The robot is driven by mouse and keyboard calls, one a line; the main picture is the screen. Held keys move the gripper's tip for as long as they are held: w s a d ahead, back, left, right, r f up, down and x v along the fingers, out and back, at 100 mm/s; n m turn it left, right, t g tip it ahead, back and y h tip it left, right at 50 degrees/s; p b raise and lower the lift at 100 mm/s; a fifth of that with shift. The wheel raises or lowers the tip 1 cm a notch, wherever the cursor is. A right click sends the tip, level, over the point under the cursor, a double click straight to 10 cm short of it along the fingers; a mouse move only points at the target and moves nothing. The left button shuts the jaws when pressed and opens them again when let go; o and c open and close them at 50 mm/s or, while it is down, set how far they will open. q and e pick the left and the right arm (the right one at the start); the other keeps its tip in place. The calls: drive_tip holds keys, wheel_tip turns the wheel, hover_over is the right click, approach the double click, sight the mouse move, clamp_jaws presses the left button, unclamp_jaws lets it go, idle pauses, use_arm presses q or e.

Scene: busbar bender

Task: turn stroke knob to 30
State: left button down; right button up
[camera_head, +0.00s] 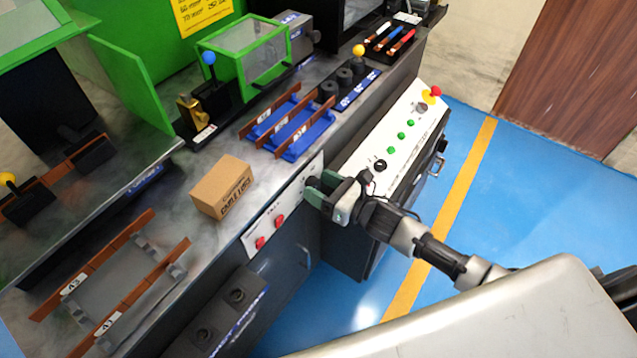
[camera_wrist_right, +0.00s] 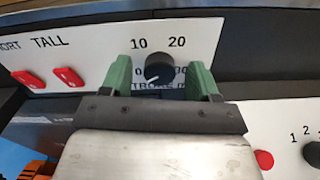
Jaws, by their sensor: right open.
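The stroke knob (camera_wrist_right: 159,68) is a round black knob on a white panel, with the numbers 10 and 20 above it and partly hidden markings beside and below it. Its pointer position is hard to read. My right gripper (camera_wrist_right: 162,80) is open, with one green finger on each side of the knob; I cannot tell whether they touch it. In the head view my right gripper (camera_head: 322,190) is at the front panel (camera_head: 262,222) and hides most of the knob. My left gripper is not in view.
Two red buttons (camera_wrist_right: 46,78) marked SHORT and TALL sit left of the knob. A white panel with green buttons (camera_head: 401,136), a black knob (camera_head: 380,165) and a red emergency stop (camera_head: 435,91) lies to the right. A cardboard box (camera_head: 222,187) stands on the bench.

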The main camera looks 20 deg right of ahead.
drive_tip(key=shift+w+a, duration=0.3)
drive_tip(key=shift+w, duration=0.05)
drive_tip(key=shift+c, duration=0.4)
drive_tip(key=c, duration=0.8)
drive_tip(key=shift+c, duration=0.2)
